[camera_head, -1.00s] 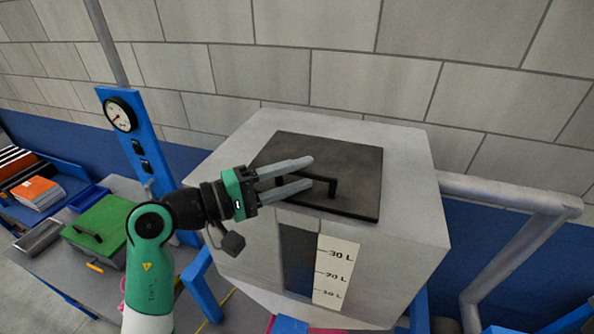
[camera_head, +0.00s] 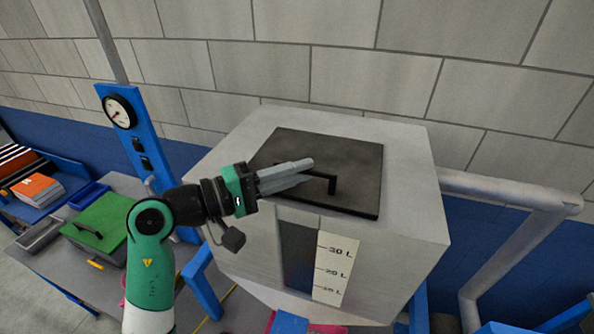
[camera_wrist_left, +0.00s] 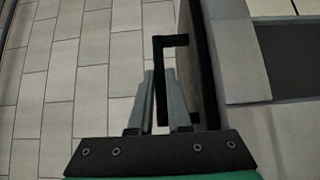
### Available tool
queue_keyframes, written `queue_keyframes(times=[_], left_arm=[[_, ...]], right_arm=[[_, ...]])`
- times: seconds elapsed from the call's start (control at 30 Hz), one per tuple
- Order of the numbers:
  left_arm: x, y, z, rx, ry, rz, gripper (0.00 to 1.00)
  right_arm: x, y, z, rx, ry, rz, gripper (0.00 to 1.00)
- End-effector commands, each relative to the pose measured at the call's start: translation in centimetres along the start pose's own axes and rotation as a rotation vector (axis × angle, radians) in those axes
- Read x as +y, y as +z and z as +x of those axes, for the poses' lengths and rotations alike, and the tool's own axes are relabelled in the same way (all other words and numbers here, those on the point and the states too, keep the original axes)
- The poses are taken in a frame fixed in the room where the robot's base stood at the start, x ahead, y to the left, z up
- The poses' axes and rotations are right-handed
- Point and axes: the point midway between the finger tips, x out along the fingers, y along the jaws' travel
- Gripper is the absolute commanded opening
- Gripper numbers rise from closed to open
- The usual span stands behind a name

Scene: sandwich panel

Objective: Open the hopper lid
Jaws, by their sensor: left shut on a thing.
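The hopper (camera_head: 395,205) is a large pale grey box. Its dark square lid (camera_head: 355,160) lies flat on the top. A black bar handle (camera_head: 333,186) stands on the lid; it also shows in the left wrist view (camera_wrist_left: 171,40). My left gripper (camera_head: 306,169) comes in from the left over the lid and is shut on the handle. In the left wrist view the handle's bar lies between the two grey fingers (camera_wrist_left: 160,82). Part of the handle is hidden behind the fingers in the head view. My right gripper is not in view.
A level scale (camera_head: 335,268) marks the hopper's front. A blue post with a gauge (camera_head: 120,112) stands at the left. A green lidded box (camera_head: 97,222) sits on a grey bench. A grey pipe (camera_head: 505,190) runs right of the hopper.

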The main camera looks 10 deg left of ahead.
Motion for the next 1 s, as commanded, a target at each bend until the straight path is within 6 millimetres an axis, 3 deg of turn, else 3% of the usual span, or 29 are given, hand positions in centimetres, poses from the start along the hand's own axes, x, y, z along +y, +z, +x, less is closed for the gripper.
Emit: queue_keyframes(times=[1.0], left_arm=[[0.53, -0.05, 0.03, 0.0, -0.008, -0.008, 0.0]], right_arm=[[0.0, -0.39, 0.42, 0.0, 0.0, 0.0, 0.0]])
